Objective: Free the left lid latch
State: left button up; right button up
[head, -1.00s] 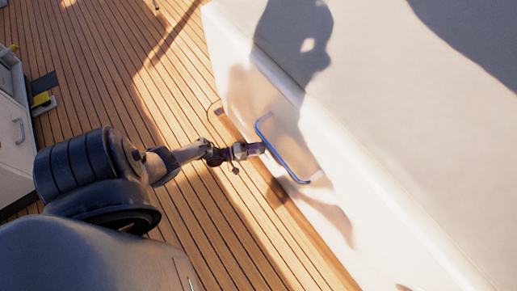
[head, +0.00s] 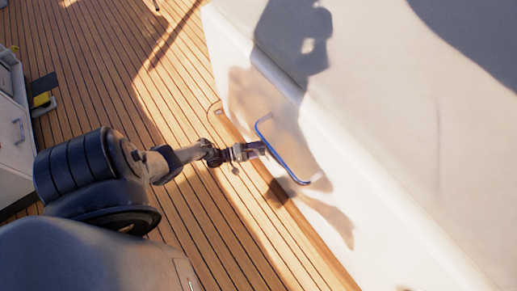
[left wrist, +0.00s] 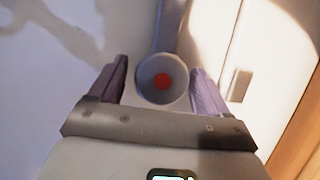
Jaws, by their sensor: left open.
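The fingers are open on either side. A small gap shows at the left finger; contact on the right cannot be told. In the head view my left gripper (head: 263,148) is at the white side wall, by the blue handle (head: 284,159). The fitting cannot be made out there. My right gripper is out of view.
The white housing (head: 400,130) fills the right side of the head view, with arm shadows on it. Planked deck (head: 110,70) lies open on the left. A white cabinet (head: 12,135) stands at the far left. A small plate (left wrist: 240,78) shows in the left wrist view.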

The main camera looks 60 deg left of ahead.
pick_arm(q)
jog(key=shift+s, duration=0.1)
jog(key=v, duration=1)
jog(key=shift+s+p, duration=0.3)
jog(key=shift+p, duration=0.15)
jog(key=shift+a, duration=0.1)
